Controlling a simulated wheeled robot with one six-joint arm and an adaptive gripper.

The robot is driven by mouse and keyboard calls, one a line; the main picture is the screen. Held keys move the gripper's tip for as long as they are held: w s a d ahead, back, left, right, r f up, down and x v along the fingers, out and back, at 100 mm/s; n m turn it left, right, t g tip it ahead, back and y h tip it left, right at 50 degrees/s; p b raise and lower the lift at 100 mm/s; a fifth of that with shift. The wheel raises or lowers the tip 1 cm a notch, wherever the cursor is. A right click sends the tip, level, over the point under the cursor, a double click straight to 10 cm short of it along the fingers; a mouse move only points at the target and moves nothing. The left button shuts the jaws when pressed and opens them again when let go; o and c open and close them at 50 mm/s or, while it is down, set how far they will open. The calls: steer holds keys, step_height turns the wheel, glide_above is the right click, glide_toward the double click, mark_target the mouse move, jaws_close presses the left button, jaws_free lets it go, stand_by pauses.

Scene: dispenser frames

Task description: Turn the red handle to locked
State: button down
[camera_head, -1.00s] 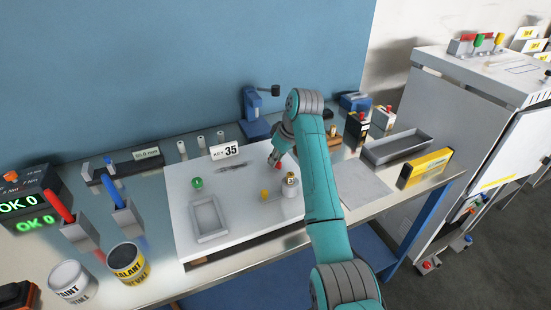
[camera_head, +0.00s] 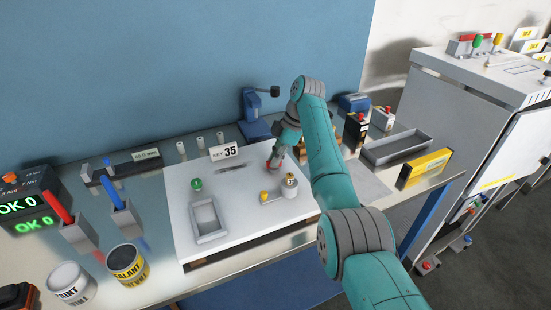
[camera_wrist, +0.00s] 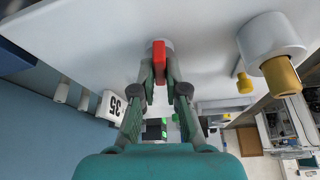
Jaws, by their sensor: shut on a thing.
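The red handle (camera_wrist: 159,60) sits on a round grey base on the white panel. In the wrist view it stands between my two fingertips, and my gripper (camera_wrist: 160,76) is shut on it. In the head view my gripper (camera_head: 273,162) is at the panel's back right, with the red handle (camera_head: 268,164) only partly showing at its tip. I cannot read any locked mark beside the handle.
The white panel (camera_head: 240,185) also bears a green knob (camera_head: 196,184), a grey tray (camera_head: 206,228), a brass-topped cylinder (camera_head: 290,184) and a yellow knob (camera_head: 264,196). A "35" sign (camera_head: 224,152) stands behind. Paint and sealant cans (camera_head: 128,265) stand at the front left.

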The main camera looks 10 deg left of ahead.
steer(key=shift+n, duration=0.7)
steer(key=shift+n+g, duration=0.3)
steer(key=c, duration=1.2)
jaws_free()
steer(key=v, duration=1.2)
steer(key=shift+a, duration=0.2)
